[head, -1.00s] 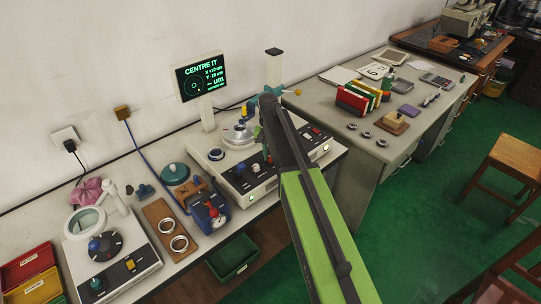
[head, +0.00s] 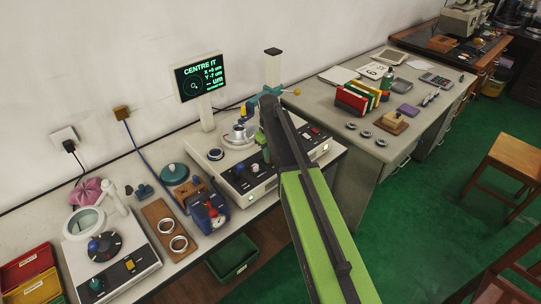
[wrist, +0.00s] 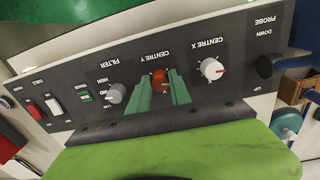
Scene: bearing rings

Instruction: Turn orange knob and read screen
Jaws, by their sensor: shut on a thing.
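The orange knob (wrist: 160,77) sits under the label CENTRE Y on the machine's dark front panel, upside down in the wrist view. My gripper (wrist: 163,92) has its two green fingers on either side of this knob, shut on it. In the head view my arm hides the knob. The screen (head: 200,77) stands on a post behind the machine, lit with green text: CENTRE IT, with X about +6 um, Y about -7 um and dashes before a large um. A circle with a small mark shows at its left.
The white CENTRE X knob (wrist: 212,69) and grey FILTER knob (wrist: 116,93) flank the orange one. The dark PROBE lever (wrist: 265,66) is further right. A bearing ring setup (head: 240,132) stands on the machine top. A blue device (head: 209,212) stands left of the machine.

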